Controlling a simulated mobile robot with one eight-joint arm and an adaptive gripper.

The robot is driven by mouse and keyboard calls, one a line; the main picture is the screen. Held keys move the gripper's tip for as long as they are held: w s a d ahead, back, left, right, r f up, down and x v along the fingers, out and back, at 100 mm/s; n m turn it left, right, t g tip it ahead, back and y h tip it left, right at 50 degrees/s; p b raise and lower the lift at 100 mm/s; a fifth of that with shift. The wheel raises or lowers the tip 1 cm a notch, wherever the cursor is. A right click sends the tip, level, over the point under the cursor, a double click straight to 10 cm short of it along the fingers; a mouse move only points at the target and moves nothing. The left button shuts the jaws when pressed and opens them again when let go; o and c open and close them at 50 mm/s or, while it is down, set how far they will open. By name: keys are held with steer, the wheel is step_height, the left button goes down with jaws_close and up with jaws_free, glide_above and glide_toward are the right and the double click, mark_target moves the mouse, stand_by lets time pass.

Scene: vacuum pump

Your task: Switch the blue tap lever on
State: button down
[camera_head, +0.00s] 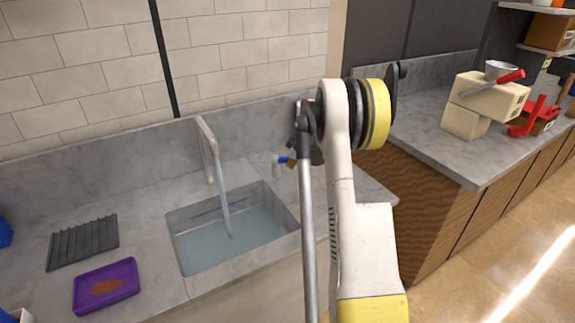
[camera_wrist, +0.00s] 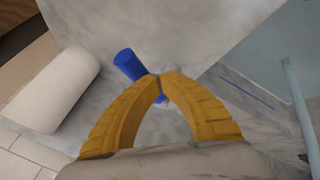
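The blue tap lever (camera_wrist: 126,62) shows in the wrist view, running behind my fingertips; a bit of blue also shows between the fingers. In the head view the blue lever (camera_head: 282,160) is a small patch right of the sink, partly hidden by my arm. My gripper (camera_wrist: 157,77) has its yellow fingers together at the tips, across the lever; I cannot tell whether they touch it. In the head view my gripper (camera_head: 292,163) is mostly hidden behind my arm. The metal faucet (camera_head: 207,145) stands behind the sink, and a stream of water (camera_head: 222,195) runs from it.
The sink (camera_head: 180,258) holds water. A purple tray (camera_head: 128,268) and a dark ribbed rack (camera_head: 82,243) lie on the left counter. Boxes (camera_head: 465,121) and red items stand on the right counter. A white rounded object (camera_wrist: 52,90) is left of my gripper in the wrist view.

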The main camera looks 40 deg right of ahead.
steer(key=shift+w+d, duration=0.15)
steer(key=shift+d, duration=0.65)
